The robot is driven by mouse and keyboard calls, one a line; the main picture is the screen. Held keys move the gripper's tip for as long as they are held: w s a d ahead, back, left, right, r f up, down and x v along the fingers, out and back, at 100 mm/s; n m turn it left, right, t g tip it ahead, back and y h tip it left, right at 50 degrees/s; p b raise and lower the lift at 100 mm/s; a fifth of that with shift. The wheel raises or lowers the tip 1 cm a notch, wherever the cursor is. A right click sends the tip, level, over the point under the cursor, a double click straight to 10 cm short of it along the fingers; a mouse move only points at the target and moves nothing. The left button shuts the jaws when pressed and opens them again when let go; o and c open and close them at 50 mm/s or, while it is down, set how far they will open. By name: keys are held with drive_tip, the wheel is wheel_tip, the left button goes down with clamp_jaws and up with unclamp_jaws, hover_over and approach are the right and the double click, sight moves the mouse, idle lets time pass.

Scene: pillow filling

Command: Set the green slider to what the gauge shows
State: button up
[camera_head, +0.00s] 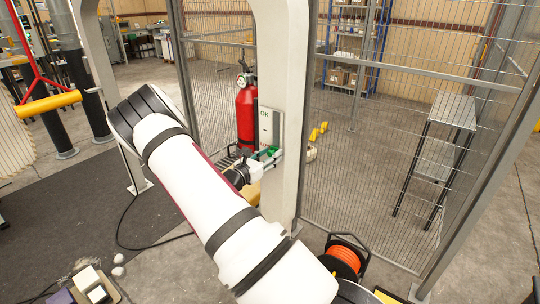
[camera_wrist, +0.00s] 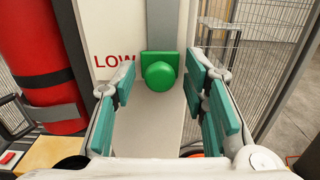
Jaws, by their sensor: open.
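The green slider (camera_wrist: 160,71), a square block with a round knob, sits on a grey vertical track (camera_wrist: 160,22) beside the red word LOW in the wrist view. My gripper (camera_wrist: 161,68) is open, with its teal-padded fingers left and right of the slider; contact cannot be told. In the head view my gripper (camera_head: 271,155) is at the lower end of a white panel (camera_head: 265,118) marked OK higher up. A small round gauge (camera_head: 242,80) shows on top of the red fire extinguisher (camera_head: 246,115); its reading is too small to tell.
The panel is on a pale post (camera_head: 284,60) with wire mesh fencing (camera_head: 375,150) on both sides. The extinguisher stands close to its left. An orange cable reel (camera_head: 344,257) is on the floor below right.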

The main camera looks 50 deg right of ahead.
drive_tip(key=a, duration=1.1)
drive_tip(key=shift+s+a, duration=0.3)
drive_tip(key=shift+s, duration=0.15)
drive_tip(key=s+a+r+m+g+y, duration=0.4)
drive_tip(key=s+a+r+m+y, duration=0.35)
drive_tip(key=s+r+m, duration=0.3)
drive_tip(key=s+a+r+m+t+y, duration=0.2)
drive_tip(key=s+a+r+y, duration=0.1)
drive_tip(key=a, duration=0.4)
drive_tip(key=s+a+r+m+t+y, duration=0.3)
drive_tip(key=s+a+r+y, duration=0.1)
drive_tip(key=a, duration=0.4)
drive_tip(key=s+a+r+m+t+y, duration=0.3)
drive_tip(key=s+a+r, duration=0.2)
drive_tip(key=s+a, duration=0.1)
drive_tip(key=shift+a+r, duration=0.15)
drive_tip(key=shift+a, duration=0.7)
drive_tip(key=shift+m+y, duration=0.25)
